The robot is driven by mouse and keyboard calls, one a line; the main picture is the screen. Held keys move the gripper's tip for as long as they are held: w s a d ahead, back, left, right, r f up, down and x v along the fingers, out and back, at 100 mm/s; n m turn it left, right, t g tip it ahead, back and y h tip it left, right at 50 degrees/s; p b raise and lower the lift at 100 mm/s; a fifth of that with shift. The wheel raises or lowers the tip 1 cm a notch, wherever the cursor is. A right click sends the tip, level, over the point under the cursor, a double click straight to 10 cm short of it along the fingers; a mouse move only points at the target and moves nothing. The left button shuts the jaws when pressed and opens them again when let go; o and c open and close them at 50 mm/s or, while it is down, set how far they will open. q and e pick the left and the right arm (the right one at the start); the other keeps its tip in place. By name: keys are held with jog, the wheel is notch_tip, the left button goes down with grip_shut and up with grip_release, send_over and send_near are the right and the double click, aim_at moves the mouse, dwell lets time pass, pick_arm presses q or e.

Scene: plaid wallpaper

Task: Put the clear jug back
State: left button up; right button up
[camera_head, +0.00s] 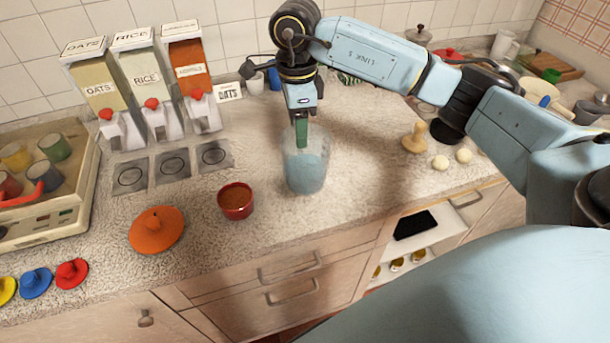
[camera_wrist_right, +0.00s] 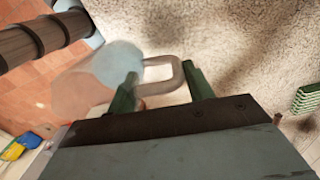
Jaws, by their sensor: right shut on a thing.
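The clear jug (camera_head: 306,170), see-through and bluish, is upright at the middle of the counter in the head view. My right gripper (camera_head: 301,132) comes down from above at its rim and is shut on the jug. In the right wrist view the grey handle (camera_wrist_right: 165,72) of the jug (camera_wrist_right: 95,78) lies between the green fingers of my right gripper (camera_wrist_right: 160,92). I cannot tell whether the jug's base touches the counter. My left gripper is not in view.
A red bowl (camera_head: 235,200) of brown contents and an orange lid (camera_head: 157,229) lie left of the jug. Oats, rice and a third dispenser (camera_head: 188,70) stand behind left. A wooden stamp-like piece (camera_head: 415,138) and pale balls stand right.

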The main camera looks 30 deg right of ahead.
jog(key=d+m+p, duration=0.2)
jog(key=d+m, duration=0.7)
jog(key=m, duration=0.7)
jog(key=shift+m+t, duration=0.3)
jog(key=f, duration=0.9)
jog(key=shift+s+f, duration=0.2)
jog(key=shift+s, duration=0.05)
jog(key=shift+f, duration=0.15)
jog(key=o, duration=1.2)
